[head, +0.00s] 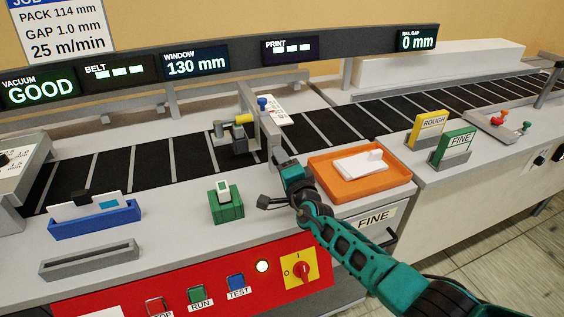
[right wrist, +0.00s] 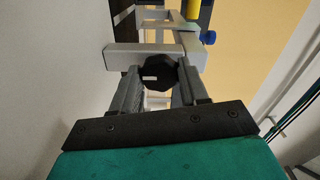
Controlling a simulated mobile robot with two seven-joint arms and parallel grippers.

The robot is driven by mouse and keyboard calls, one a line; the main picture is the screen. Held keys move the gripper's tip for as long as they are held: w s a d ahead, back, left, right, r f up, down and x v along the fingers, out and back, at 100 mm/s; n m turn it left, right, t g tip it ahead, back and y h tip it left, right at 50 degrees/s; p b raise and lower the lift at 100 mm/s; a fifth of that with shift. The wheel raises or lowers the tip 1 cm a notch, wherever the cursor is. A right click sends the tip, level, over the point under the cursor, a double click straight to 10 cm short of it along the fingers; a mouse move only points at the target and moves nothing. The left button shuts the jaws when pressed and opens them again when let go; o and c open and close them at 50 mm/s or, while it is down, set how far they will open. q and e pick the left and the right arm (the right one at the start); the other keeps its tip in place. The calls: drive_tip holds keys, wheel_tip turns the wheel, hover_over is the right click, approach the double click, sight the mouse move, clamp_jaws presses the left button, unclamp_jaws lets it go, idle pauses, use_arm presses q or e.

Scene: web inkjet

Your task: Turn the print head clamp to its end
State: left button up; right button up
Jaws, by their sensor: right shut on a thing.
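The print head stands on a grey frame (head: 268,130) over the black belt, with a yellow cylinder (head: 243,118) and a blue knob (head: 263,102). My right gripper (head: 278,162) reaches the near side of this frame. In the right wrist view its fingers (right wrist: 158,88) are shut on a dark, many-sided clamp knob (right wrist: 158,72) with a small pale mark on its face. The knob sits in front of a light grey bar (right wrist: 125,57). In the head view the gripper hides the knob. My left gripper is not in view.
An orange tray (head: 389,182) with a white block (head: 358,164) lies just right of my right gripper. A green holder (head: 227,208) stands to its left. A blue holder (head: 95,221) is farther left. The red control panel (head: 130,295) is below.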

drive_tip(key=o, duration=1.1)
drive_tip(key=shift+c, duration=0.2)
drive_tip(key=shift+s+f, duration=0.1)
drive_tip(key=shift+s, duration=0.3)
drive_tip(key=v, duration=1.1)
drive_tip(key=shift+s+d, duration=0.25)
drive_tip(key=shift+s, duration=0.25)
